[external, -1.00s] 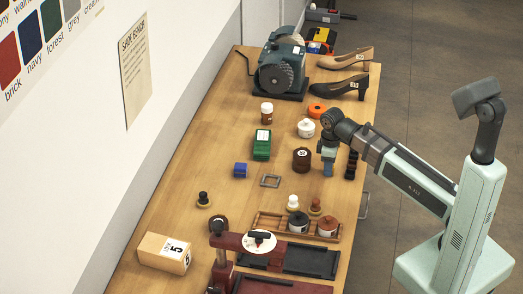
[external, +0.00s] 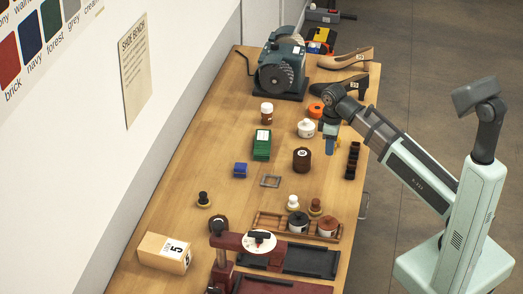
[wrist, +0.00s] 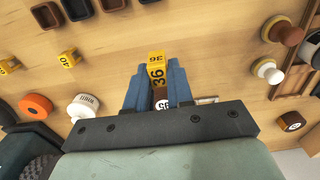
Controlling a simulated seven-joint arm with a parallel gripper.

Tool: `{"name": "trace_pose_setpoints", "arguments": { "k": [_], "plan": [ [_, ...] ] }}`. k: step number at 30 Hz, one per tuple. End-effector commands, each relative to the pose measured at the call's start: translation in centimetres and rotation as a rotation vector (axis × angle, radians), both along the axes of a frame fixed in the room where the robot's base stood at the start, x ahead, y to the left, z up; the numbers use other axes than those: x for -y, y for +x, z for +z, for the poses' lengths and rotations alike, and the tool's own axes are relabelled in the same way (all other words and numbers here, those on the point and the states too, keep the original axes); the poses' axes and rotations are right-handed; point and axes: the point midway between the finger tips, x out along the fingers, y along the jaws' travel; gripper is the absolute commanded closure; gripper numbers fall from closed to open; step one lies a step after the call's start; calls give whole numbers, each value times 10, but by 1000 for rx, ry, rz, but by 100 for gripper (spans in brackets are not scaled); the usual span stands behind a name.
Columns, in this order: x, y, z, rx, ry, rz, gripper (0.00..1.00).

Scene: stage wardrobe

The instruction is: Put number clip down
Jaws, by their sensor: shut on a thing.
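A yellow number clip marked 36 (wrist: 157,76) is held between the blue fingers of my gripper (wrist: 158,88) in the wrist view. My gripper (external: 331,147) hangs over the right side of the bench, near the white jar; the clip is too small to make out there. Two more yellow clips are at the left of the wrist view, one marked 40 (wrist: 68,58) and another (wrist: 8,66) at the frame edge. Whether my clip touches the bench cannot be told.
The white jar (external: 306,128), orange ring (external: 316,110) and brown jar (external: 302,158) stand close by. A row of dark bins (external: 352,160) lies along the bench's right edge. Shoes (external: 345,60) and a grinder (external: 281,68) are farther back. Bare wood lies around the clips.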

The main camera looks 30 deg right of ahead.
Motion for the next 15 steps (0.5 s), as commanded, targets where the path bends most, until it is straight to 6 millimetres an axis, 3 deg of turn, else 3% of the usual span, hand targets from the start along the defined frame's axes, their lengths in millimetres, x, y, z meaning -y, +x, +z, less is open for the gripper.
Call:
{"name": "trace_pose_setpoints", "arguments": {
  "k": [10,15],
  "plan": [
    [-3,-1,8,-1,-1,5,100],
    [-25,-8,8,0,0,45,100]
  ]
}}
